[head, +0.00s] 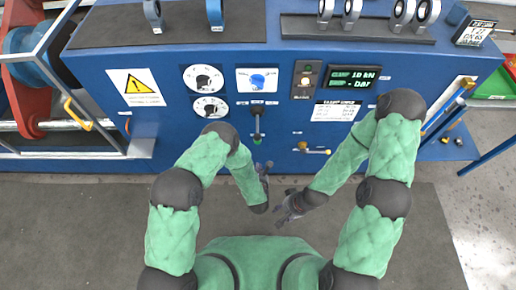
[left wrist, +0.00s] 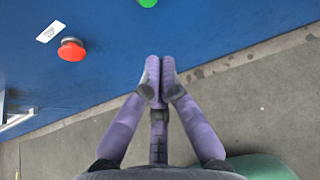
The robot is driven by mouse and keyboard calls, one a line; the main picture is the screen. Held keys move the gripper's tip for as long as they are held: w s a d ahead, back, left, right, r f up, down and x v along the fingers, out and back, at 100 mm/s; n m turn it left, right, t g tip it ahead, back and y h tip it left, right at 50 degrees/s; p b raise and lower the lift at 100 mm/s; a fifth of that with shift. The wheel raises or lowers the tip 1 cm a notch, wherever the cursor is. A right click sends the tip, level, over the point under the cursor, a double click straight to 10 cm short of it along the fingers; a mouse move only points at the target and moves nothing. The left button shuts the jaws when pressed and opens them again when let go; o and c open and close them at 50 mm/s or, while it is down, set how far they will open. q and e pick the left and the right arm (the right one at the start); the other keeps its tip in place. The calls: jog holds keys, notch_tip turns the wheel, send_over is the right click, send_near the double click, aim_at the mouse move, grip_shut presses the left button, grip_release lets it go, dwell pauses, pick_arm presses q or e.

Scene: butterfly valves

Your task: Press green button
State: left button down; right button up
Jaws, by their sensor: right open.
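The green button (left wrist: 148,3) is cut by the top edge of the left wrist view, on the blue panel. A small green spot, probably the same button, shows in the head view (head: 257,141) low on the panel front, just above my left gripper (head: 264,168). In the left wrist view my left gripper (left wrist: 160,62) has its fingertips together with nothing between them. It appears in front of the panel's lower edge, below the green button and apart from it. My right gripper (head: 283,207) is open and empty, lower and to the right.
A red mushroom button (left wrist: 71,50) with a white label sits left of the green one. The blue panel (head: 170,118) also carries gauges (head: 204,78), a blue knob (head: 257,80), a black lever (head: 257,115) and a brass-tipped valve handle (head: 312,150). The floor in front is clear.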

pick_arm(q)
jog(key=w+r+b+x, duration=0.1)
jog(key=b+x, duration=0.3)
jog(key=x, duration=0.9)
jog(key=shift+w+r, duration=0.15)
jog(key=shift+r, duration=0.05)
pick_arm(e)
notch_tip(320, 180, down, 4)
jog(key=shift+f, duration=0.1)
